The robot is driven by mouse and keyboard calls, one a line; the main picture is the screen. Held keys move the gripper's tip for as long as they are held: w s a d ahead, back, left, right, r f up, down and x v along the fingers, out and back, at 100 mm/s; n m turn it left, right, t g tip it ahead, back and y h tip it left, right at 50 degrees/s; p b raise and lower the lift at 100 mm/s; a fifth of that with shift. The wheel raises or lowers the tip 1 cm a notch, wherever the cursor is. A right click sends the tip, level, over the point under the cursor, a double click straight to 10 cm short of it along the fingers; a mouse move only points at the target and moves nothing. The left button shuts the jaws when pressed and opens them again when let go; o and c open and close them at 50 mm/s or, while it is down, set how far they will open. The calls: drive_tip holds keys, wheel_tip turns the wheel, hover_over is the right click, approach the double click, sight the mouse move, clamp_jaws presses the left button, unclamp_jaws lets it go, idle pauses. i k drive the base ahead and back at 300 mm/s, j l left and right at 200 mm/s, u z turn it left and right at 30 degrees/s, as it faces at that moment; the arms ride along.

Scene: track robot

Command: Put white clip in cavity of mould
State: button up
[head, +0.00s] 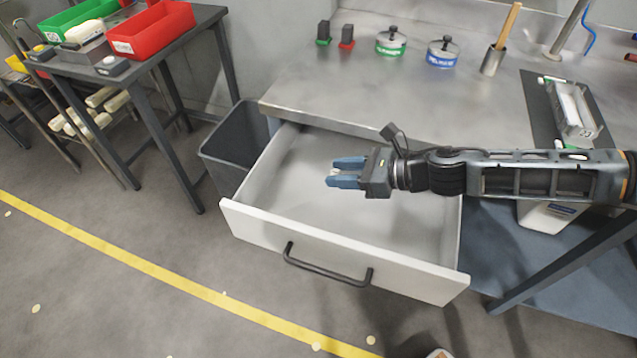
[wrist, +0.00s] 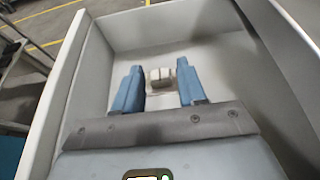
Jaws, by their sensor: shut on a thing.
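My gripper (head: 335,172) reaches in from the right over the open drawer (head: 290,235). Its two blue fingers are closed on a small whitish piece, which looks like the white clip (wrist: 160,77). In the wrist view the clip sits between the fingers of my gripper (wrist: 159,70), with the pale drawer floor behind it. Parts of the clip are hidden by the fingers. A metal tray-like block (head: 575,110) lies on a dark mat at the right of the bench; I cannot tell whether it is the mould.
The drawer walls surround my gripper; a grey bin (head: 230,150) stands left of the drawer. Several items stand at the back of the metal bench (head: 330,95), including green (head: 391,42) and blue (head: 443,52) lidded pots. The bench's middle is clear. A side table holds a red crate (head: 150,30).

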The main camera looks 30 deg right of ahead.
sight(575, 119)
drive_tip(key=k+l, duration=1.2)
drive_tip(key=l, duration=0.1)
